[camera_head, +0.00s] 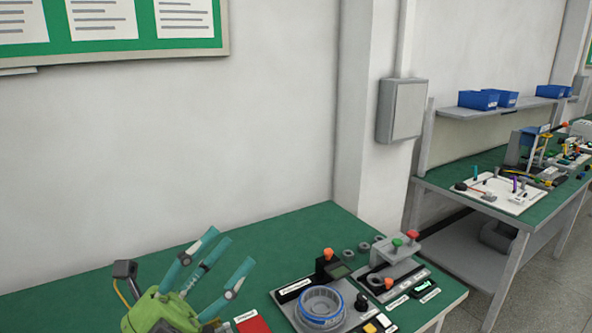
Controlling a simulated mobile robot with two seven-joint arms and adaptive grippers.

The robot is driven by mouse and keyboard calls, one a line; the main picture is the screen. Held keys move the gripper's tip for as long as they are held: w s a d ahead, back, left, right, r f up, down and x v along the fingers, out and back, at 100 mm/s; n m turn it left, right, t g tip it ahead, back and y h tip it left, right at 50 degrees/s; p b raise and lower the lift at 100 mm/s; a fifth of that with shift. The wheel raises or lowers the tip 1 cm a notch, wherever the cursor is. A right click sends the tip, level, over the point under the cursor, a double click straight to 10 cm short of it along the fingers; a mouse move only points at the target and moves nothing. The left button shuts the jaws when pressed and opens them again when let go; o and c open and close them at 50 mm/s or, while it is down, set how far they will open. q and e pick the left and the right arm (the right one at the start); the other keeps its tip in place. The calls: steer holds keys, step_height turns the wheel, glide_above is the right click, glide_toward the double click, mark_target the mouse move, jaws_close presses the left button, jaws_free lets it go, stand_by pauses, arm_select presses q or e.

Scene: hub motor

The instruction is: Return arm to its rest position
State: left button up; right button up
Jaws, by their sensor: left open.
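My left gripper (226,252) is at the lower left of the head view, with a green body and teal fingers spread apart. It is open and nothing shows between its fingers. It appears over the left part of the green-topped table (250,256), and I cannot tell its exact height. A round grey motor part with a blue rim (320,305) sits on a dark base to the right of the gripper, apart from it. My right gripper is not in view.
A grey fixture with red and green knobs (395,262) stands right of the motor part. A red card (253,324) lies near the front. A second workbench (450,180) with blue bins (478,100) is at right. The table's back left is clear.

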arm_select(q)
steer(key=w+a+f+n+t+y, duration=0.4)
steer(key=a+f+n+t+y, duration=0.3)
steer(key=n+y, duration=0.7)
steer(key=s+a+f+n+g+y, duration=0.1)
steer(key=a+f+n+g+y, duration=0.25)
steer(key=f, duration=0.55)
steer(key=s+a+f+n+g+y, duration=0.25)
steer(key=f+n+g, duration=0.25)
steer(key=f, duration=0.4)
steer(key=s+d+f+n+g+h, duration=0.1)
steer(key=s+d+f+n+g, duration=0.2)
steer(key=s+f+g, duration=1.1)
steer(key=s+f+t+b, duration=0.1)
steer(key=s+f+b, duration=0.2)
steer(key=f, duration=1.3)
steer(key=s+f+t+b, duration=0.1)
steer(key=s+f+b, duration=0.25)
steer(key=f, duration=1.25)
steer(key=s+a+f+g+b, duration=0.1)
steer(key=s+a+f+b, duration=0.1)
steer(key=s+f, duration=1.3)
step_height(320, 180, down, 3)
steer(key=shift+s+a+f+g+b, duration=0.1)
steer(key=shift+s+a+g+b, duration=0.25)
steer(key=shift+b, duration=0.4)
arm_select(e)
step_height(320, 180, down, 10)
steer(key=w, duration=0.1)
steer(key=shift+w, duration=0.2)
